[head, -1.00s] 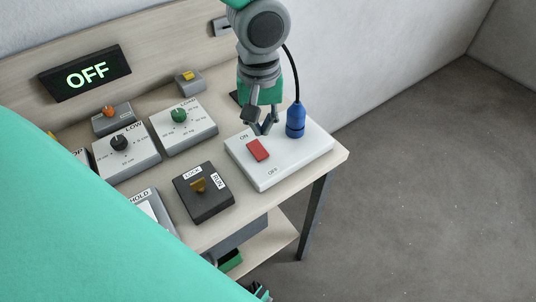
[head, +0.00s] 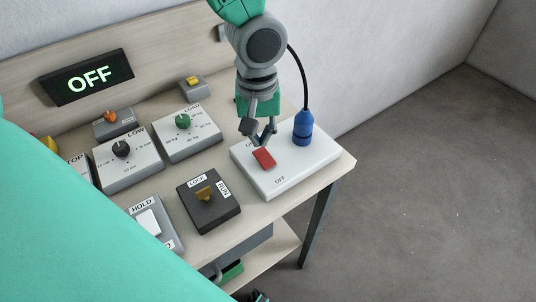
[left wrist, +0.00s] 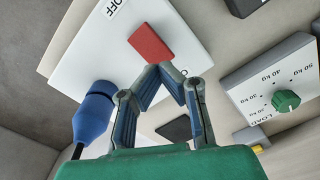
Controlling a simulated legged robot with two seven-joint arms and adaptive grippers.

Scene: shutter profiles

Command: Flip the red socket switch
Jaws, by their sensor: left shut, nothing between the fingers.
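The red socket switch (head: 264,158) is a rocker on a white socket box (head: 290,182), between its ON and OFF labels. The switch also shows in the left wrist view (left wrist: 151,44). My left gripper (head: 267,145) is shut and empty, pointing down at the ON end of the switch. In the left wrist view its fingertips (left wrist: 166,69) meet right at the near edge of the switch; I cannot tell whether they touch it. A blue plug (head: 303,127) with a black cable stands on the box.
A sign (head: 87,79) on the back panel reads OFF. A dark LOCK/RUN box (head: 209,215), a LOAD dial box (head: 190,143) and a LOW dial box (head: 128,168) stand left of the socket box. The table edge is close on its right.

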